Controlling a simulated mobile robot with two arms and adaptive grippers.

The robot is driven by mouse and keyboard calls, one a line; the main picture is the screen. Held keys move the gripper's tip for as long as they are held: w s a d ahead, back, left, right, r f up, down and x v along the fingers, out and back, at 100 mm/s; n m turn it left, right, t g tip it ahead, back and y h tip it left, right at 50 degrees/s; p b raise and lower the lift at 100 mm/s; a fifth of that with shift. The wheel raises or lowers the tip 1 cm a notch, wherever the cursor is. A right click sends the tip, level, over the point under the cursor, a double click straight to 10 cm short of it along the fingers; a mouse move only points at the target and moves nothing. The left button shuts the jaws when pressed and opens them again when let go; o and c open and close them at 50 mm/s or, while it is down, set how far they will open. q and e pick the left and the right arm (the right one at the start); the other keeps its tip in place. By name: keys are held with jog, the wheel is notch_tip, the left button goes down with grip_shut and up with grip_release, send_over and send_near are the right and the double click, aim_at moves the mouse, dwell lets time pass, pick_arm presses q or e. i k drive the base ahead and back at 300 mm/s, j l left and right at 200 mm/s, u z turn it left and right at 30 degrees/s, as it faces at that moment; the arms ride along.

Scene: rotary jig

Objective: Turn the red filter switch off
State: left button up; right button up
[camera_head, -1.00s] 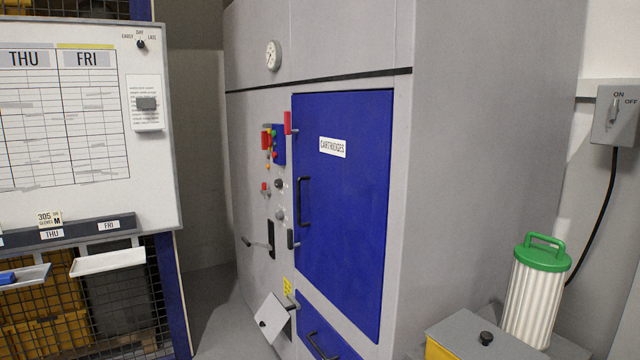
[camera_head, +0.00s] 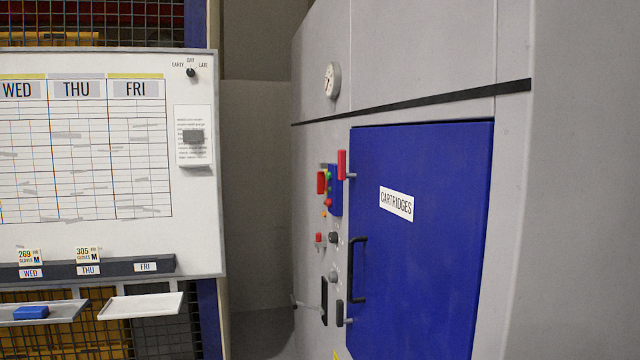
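On the side of the large grey cabinet, left of its blue door, is a small control panel (camera_head: 335,190) seen at a steep angle. A red switch-like part (camera_head: 321,183) sits at its left edge, with small green, red and orange parts beside it. A red handle (camera_head: 342,165) stands upright at the door's top left corner. A small red knob (camera_head: 319,238) sits lower down, among dark knobs. I cannot tell which red part is the filter switch, or its setting. Neither of my grippers is in view.
The grey cabinet (camera_head: 420,50) fills the right, with a blue door (camera_head: 430,270) labelled CARTRIDGES and a gauge (camera_head: 332,80). A whiteboard schedule (camera_head: 90,150) with trays (camera_head: 140,305) below stands at left. A gap lies between board and cabinet.

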aim_at(322, 184)
jog(key=i+j+z, duration=0.15)
jog(key=z, duration=0.25)
jog(key=i+j+z, duration=0.1)
jog(key=j+z, duration=0.3)
